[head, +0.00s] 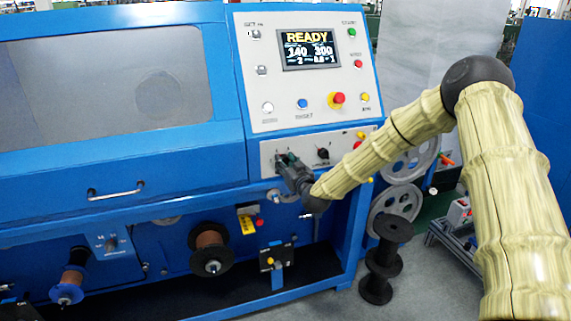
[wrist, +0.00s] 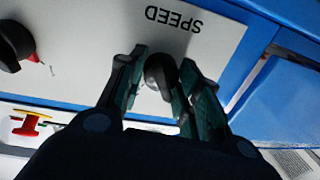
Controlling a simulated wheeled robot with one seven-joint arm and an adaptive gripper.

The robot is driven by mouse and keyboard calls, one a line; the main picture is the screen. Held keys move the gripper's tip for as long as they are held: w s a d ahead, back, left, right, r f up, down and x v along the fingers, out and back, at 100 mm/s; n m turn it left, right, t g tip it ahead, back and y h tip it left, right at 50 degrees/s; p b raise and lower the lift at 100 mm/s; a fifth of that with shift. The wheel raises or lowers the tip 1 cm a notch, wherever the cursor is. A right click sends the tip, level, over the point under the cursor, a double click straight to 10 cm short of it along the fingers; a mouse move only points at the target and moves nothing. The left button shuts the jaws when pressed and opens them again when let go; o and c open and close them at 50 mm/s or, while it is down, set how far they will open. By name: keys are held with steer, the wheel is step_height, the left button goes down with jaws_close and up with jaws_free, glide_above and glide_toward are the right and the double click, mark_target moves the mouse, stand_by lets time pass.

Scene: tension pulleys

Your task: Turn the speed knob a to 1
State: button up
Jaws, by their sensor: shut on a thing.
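The speed knob (wrist: 160,77), dark and rounded, sits on the pale panel under the upside-down word SPEED in the wrist view. My gripper (wrist: 164,62) has one green-padded finger on each side of the knob and is shut on it. In the head view my gripper (head: 283,161) reaches the left part of the lower control panel and hides the knob there. The knob's pointer and scale marks are not visible, so I cannot tell its setting.
A second black knob (wrist: 14,45) with a red pointer is beside it in the wrist view; it also shows in the head view (head: 322,153). The display (head: 310,49) reads READY. A red emergency button (head: 338,98) is above. Black spools (head: 381,265) stand on the floor.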

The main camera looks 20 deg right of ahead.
steer(key=shift+n, duration=0.3)
steer(key=n+b, duration=0.2)
steer(key=n, duration=0.3)
steer(key=shift+a+n, duration=0.1)
steer(key=shift+n, duration=0.3)
steer(key=shift+n+g+h+b, duration=0.3)
steer(key=shift+n+b, duration=0.8)
steer(key=shift+n, duration=1.2)
steer(key=o, duration=1)
steer(key=shift+o, duration=0.2)
steer(key=shift+s, duration=0.1)
steer(key=s, duration=1.1)
steer(key=shift+s+d+r, duration=0.35)
steer(key=shift+s+r, duration=0.05)
